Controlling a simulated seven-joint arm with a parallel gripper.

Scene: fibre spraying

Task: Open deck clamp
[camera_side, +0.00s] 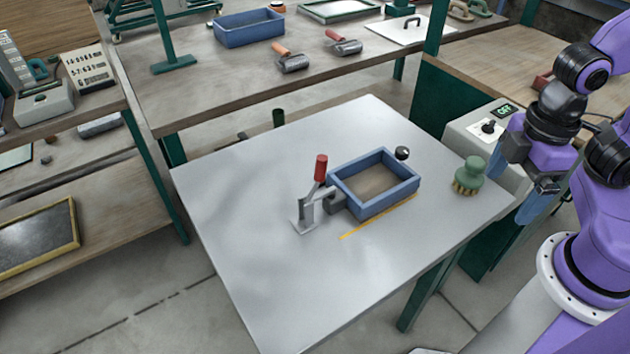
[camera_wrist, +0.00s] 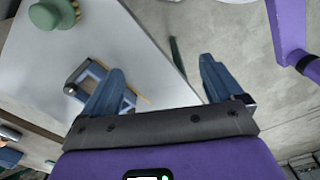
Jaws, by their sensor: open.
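The deck clamp (camera_side: 307,211) stands on the grey table, left of a blue rectangular frame (camera_side: 390,202). Its red-tipped handle (camera_side: 320,168) points up, slightly tilted, and its metal arm reaches to the frame's left side. I cannot tell how firmly it presses. My gripper (camera_side: 528,185) is at the right, beyond the table's right edge, well away from the clamp. It is open and empty, with blue fingers spread wide in the wrist view (camera_wrist: 161,66). There the frame (camera_wrist: 80,72) shows partly behind the left finger; I cannot make out the clamp.
A green round-handled brush (camera_side: 468,178) stands near the table's right corner. A black knob (camera_side: 402,153) is beside the frame's far corner. A control box (camera_side: 484,135) stands at the right edge. The table's (camera_side: 245,215) left and front areas are clear. Benches with tools stand behind.

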